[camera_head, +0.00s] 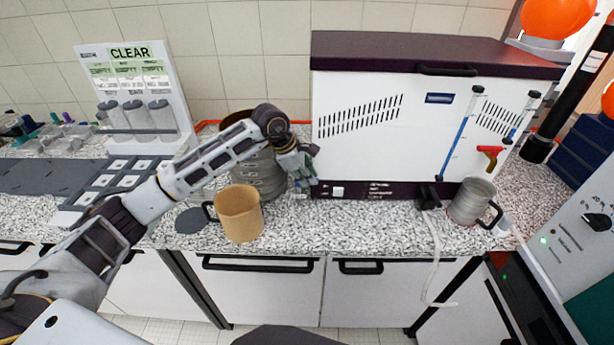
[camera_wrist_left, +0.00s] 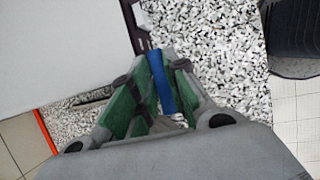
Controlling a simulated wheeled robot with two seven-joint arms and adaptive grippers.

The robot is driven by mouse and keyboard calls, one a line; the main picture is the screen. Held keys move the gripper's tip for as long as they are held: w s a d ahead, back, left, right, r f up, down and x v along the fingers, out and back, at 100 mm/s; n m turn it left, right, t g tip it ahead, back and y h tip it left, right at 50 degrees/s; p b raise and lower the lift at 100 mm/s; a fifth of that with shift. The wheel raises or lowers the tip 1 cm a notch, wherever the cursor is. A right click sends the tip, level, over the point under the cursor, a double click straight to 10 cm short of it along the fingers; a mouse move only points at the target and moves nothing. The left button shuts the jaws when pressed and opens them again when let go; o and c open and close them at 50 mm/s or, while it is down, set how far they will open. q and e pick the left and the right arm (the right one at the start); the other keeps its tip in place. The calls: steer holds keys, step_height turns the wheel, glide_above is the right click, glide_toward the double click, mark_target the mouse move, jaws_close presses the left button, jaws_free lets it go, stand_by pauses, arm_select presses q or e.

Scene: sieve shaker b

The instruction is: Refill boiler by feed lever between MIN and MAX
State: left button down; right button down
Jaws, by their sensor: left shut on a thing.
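The white boiler (camera_head: 370,145) with a dark lid stands at the back of the counter. A level tube with blue in it (camera_head: 462,130) runs up the right of its front; the MIN and MAX marks are too small to read. A red lever (camera_head: 489,156) sits right of this tube. My left gripper (camera_head: 306,172) is at the boiler's lower left corner. In the left wrist view, it is shut on a blue bar-shaped handle (camera_wrist_left: 160,78) between its green finger pads. Whether this is the feed lever I cannot tell. My right gripper is out of view.
A tan mug (camera_head: 239,214) stands at the counter's front edge beneath my left arm. A grey metal pot (camera_head: 268,178) is behind the forearm. A grey mug (camera_head: 470,203) stands at the boiler's right front. A rack with a CLEAR sign (camera_head: 130,55) is at left.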

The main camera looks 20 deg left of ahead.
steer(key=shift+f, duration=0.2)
arm_select(q)
steer(key=shift+s+m+b, duration=0.15)
steer(key=shift+m+b, duration=0.75)
steer(key=shift+b, duration=0.15)
steer(key=shift+s+a+m+g+h+b, duration=0.1)
steer(key=shift+s+m+g+h+b, duration=0.2)
steer(key=shift+m+g+b, duration=0.55)
steer(key=shift+s+a+m+g+h+b, duration=0.1)
steer(key=shift+s+m+g+h+b, duration=0.2)
steer(key=shift+m+b, duration=1.05)
steer(key=c, duration=1.4)
jaws_free()
steer(key=shift+v, duration=6.05)
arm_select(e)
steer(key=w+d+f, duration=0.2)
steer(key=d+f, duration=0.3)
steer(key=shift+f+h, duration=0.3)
arm_select(q)
steer(key=shift+w, duration=0.1)
steer(key=shift+c, duration=0.5)
